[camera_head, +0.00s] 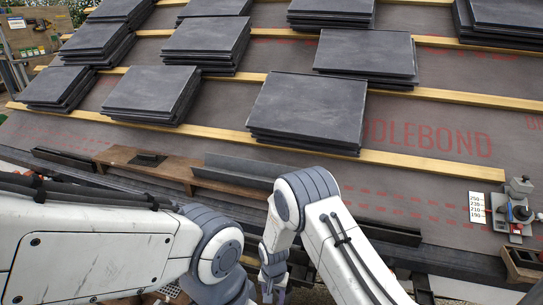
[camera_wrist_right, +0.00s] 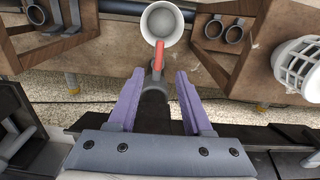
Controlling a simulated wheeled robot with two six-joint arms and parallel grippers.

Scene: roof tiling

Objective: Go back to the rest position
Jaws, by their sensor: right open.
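My right gripper shows in the right wrist view (camera_wrist_right: 158,82) with its two purple fingers wide apart. A red-handled tool (camera_wrist_right: 160,54) stands near the fingertips, in line with the gap between them; I cannot tell whether it is touched. In the head view my right gripper (camera_head: 272,276) points down beside the roof's lower edge, partly hidden by my arm. My left arm comes in from the left, and its gripper is outside the picture. Stacks of dark slate tiles (camera_head: 310,108) lie on the roof battens (camera_head: 430,170).
In the right wrist view a pale round cup (camera_wrist_right: 162,24) sits at the wooden rack (camera_wrist_right: 110,55), with ring holders (camera_wrist_right: 215,28) and a white basket (camera_wrist_right: 298,68) to the right. A gauge-like tool (camera_head: 518,208) stands at the roof's right edge. Grey membrane below the battens is mostly clear.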

